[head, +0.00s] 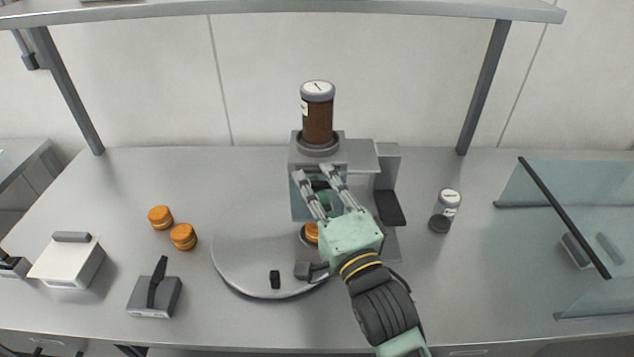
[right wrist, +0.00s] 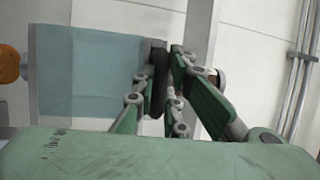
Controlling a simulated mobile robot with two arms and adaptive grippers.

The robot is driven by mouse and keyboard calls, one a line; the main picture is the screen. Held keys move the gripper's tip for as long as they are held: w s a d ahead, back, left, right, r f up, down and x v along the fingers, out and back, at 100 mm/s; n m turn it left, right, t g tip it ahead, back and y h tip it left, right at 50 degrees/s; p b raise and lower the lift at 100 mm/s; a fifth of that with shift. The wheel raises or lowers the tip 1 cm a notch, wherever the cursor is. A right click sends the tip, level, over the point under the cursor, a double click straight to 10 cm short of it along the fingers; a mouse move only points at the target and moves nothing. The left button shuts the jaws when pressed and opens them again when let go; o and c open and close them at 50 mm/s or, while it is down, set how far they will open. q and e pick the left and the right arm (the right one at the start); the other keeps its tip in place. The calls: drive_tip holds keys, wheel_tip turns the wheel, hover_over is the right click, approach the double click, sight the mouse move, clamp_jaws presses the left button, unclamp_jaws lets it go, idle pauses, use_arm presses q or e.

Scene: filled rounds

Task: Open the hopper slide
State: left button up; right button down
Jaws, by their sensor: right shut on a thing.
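The grey filling machine (head: 361,157) stands at the back middle of the bench. A jar (head: 318,118) with brown contents stands on its hopper. My right gripper (head: 313,171) reaches in from the front right, with its fingertips at the machine's front just below the hopper. In the right wrist view my fingers (right wrist: 165,62) are closed on a dark handle-like piece (right wrist: 156,85) beside a blue-grey see-through panel (right wrist: 88,75). This looks like the slide's handle, but the fingers hide much of it. How far the slide is drawn out cannot be told. My left gripper is out of view.
A round grey turntable (head: 238,267) lies before the machine, with an orange round (head: 312,232) partly behind my right gripper. Two orange rounds (head: 160,217) sit left. A small labelled jar (head: 446,207) stands right, near a glass-sided case (head: 540,220). A white box (head: 66,264) is at left.

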drive_tip(key=shift+s, duration=0.1)
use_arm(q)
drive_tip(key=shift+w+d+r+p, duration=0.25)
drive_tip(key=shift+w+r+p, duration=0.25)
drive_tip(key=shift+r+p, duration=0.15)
use_arm(e)
drive_tip(key=s, duration=0.5)
drive_tip(key=c, duration=1.8)
unclamp_jaws()
drive_tip(key=shift+o, duration=0.2)
